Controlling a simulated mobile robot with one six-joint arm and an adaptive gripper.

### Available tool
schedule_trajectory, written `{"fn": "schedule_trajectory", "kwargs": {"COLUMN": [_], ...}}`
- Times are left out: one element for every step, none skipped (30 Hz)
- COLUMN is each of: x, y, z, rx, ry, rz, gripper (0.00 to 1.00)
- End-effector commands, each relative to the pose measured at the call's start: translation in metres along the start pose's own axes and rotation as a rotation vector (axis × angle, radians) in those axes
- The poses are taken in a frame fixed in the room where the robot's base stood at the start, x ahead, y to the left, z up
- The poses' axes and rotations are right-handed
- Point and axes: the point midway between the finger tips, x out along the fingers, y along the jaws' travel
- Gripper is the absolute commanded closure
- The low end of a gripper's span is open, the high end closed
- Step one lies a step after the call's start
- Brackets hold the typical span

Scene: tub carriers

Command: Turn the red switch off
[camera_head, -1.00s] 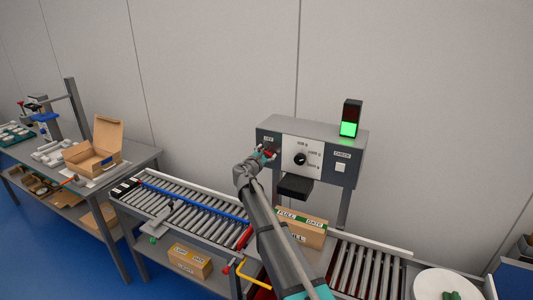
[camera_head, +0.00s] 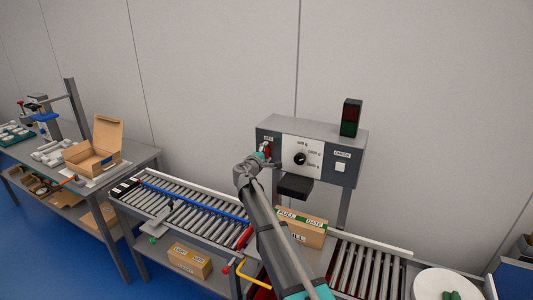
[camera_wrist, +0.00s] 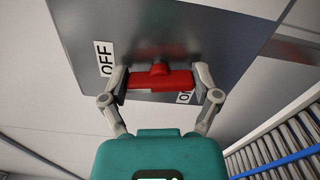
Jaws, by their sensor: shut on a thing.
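The red switch (camera_wrist: 158,82) is a red bar with a small raised tab, on the dark panel of the control box. An OFF label (camera_wrist: 105,59) is to its upper left in the wrist view. A second label, partly hidden by a finger, shows an "O" at its lower right. My gripper (camera_wrist: 162,84) is shut on the red switch, one finger at each end of the bar. In the head view the switch (camera_head: 267,149) is a small red spot at my gripper's tip. The signal lamp (camera_head: 351,118) on the box is unlit.
The control box also has a black dial (camera_head: 300,159) and a white CHECK button (camera_head: 340,167). A black block (camera_head: 294,187) juts out below. Blank wall is behind.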

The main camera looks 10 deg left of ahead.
Motion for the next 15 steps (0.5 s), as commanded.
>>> {"fn": "schedule_trajectory", "kwargs": {"x": [0.0001,0.0001,0.0001,0.0001,0.0001,0.0001,0.0001,0.0001,0.0001,0.0001,0.0001,0.0001,0.0001,0.0001,0.0001], "y": [-0.0003,-0.0003,-0.0004,-0.0004,-0.0005,-0.0005,-0.0006,-0.0006,-0.0006,-0.0007,-0.0007,-0.0007,-0.0007,-0.0007,-0.0008], "z": [0.0001,0.0001,0.0001,0.0002,0.0001,0.0002,0.0002,0.0002,0.0003,0.0003,0.0003,0.0003,0.0003,0.0004,0.0004], "rx": [0.033,0.055,0.080,0.097,0.114,0.133,0.146,0.157,0.172,0.180,0.187,0.195,0.201,0.204,0.208], "ry": [0.000,0.000,0.000,0.000,0.000,0.000,0.000,0.000,0.000,0.000,0.000,0.000,0.000,0.000,0.000], "rz": [0.000,0.000,0.000,0.000,0.000,0.000,0.000,0.000,0.000,0.000,0.000,0.000,-0.001,-0.001,-0.001], "gripper": [0.68,0.68,0.68,0.68,0.68,0.68,0.68,0.68,0.68,0.68,0.68,0.68,0.68,0.68,0.68]}}
